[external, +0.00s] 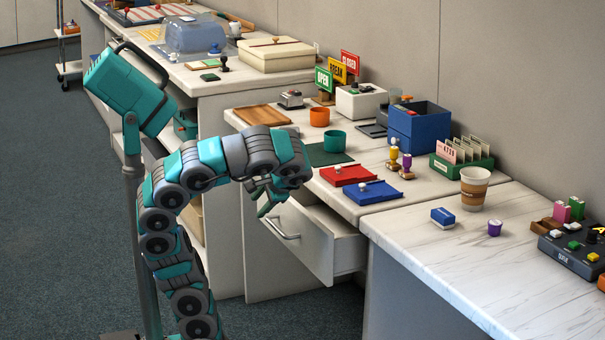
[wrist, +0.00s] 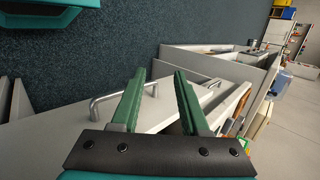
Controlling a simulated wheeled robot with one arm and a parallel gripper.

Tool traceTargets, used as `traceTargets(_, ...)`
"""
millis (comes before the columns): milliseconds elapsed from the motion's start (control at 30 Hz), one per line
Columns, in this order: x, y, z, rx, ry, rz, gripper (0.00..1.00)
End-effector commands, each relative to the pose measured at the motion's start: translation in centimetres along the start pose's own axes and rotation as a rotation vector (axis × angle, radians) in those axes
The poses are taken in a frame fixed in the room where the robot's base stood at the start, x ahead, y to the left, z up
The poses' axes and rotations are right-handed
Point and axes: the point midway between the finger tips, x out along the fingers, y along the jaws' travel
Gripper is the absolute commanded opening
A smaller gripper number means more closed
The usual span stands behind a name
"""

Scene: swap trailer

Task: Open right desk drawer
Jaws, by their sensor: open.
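The desk drawer (external: 308,246) stands pulled out from under the desktop, its box partly visible behind the pale front. Its metal bar handle (external: 284,229) is on the front's outer face. My gripper (external: 265,206) is just above the drawer front, near the handle, pointing down. In the wrist view my gripper (wrist: 160,72) has its two green fingers apart, with nothing held between them. A bar handle (wrist: 120,97) lies to the left of and partly behind the left finger. Whether a finger touches the drawer is hidden.
The desktop (external: 375,155) above carries a red tray (external: 345,176), a blue tray (external: 372,193), stamps and a blue box (external: 418,128). A counter with a coffee cup (external: 474,188) stands to the right. The floor (external: 70,230) at left is clear.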

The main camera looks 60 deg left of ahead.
Motion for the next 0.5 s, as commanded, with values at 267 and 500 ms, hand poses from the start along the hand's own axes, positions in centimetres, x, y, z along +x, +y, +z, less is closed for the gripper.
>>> traceTargets(267,0.64,0.07,0.33,-0.384,-0.118,0.252,0.45)
traceTargets(500,-0.04,-0.57,-0.19,-0.731,-0.213,0.444,0.45)
